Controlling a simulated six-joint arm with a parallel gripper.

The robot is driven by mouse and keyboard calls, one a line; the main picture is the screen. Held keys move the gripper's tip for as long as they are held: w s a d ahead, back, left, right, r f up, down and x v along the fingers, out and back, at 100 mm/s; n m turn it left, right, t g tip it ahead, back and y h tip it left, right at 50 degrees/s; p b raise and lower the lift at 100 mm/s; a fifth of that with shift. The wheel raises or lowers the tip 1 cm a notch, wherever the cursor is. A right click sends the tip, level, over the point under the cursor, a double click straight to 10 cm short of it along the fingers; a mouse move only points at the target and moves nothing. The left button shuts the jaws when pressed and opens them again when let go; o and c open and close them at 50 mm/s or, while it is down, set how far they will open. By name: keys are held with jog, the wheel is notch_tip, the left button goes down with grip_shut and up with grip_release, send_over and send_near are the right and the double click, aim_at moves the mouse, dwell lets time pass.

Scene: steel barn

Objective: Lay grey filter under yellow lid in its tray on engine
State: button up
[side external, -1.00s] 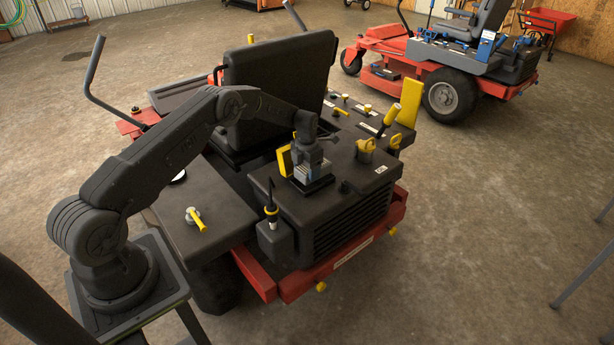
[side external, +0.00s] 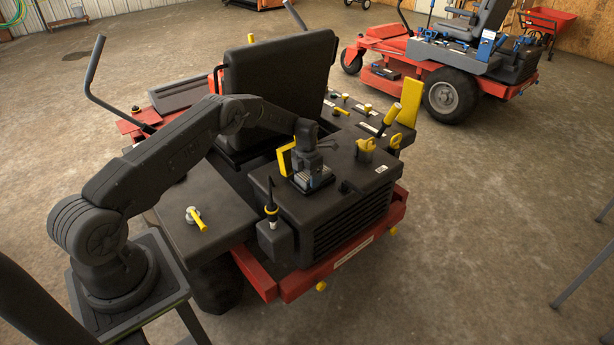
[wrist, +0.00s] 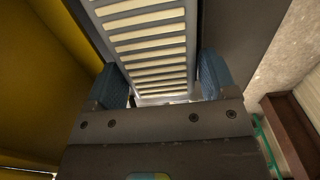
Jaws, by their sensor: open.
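The grey filter (wrist: 150,45), with pale pleats between grey bars, lies between the two blue fingertips of my gripper (wrist: 163,88) in the wrist view. My gripper is open around it; whether the fingers touch its sides is unclear. In the side view my gripper (side external: 308,166) points down over the engine (side external: 340,205), with the filter (side external: 319,178) low at the tray (side external: 302,188). The filter's seating in the tray is largely hidden by the gripper. The yellow lid (side external: 284,160) stands raised beside the gripper; it fills the left of the wrist view (wrist: 35,75).
A black dipstick-like tool (side external: 270,200) stands in a holder at the engine's near corner. Yellow caps (side external: 365,148) and a tall yellow panel (side external: 410,102) are to the right. The black seat (side external: 278,90) rises behind.

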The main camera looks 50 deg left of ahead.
notch_tip(320, 180, up, 12)
jog(key=s+d+r+m+t, duration=0.1)
jog(key=s+d+r+m, duration=0.4)
jog(key=r, duration=0.3)
jog(key=s+d+r+m+t, duration=0.1)
jog(key=s+d+r+m, duration=0.25)
jog(key=r+m, duration=0.35)
jog(key=s+d+r+m+t, duration=0.1)
jog(key=s+d+r+m, duration=0.35)
jog(key=r, duration=0.45)
jog(key=s+d+m+t, duration=0.1)
jog(key=s+d+m, duration=0.3)
jog(key=s+m, duration=0.5)
jog(key=s+d+r+m+t, duration=0.1)
jog(key=s+d+m, duration=0.4)
jog(key=s+m, duration=0.5)
jog(key=s, duration=0.4)
jog(key=shift+s+d+r+t, duration=0.2)
jog(key=shift+s+r+t, duration=0.05)
jog(key=shift+r+t, duration=0.05)
jog(key=shift+m, duration=0.25)
jog(key=shift+c, duration=0.3)
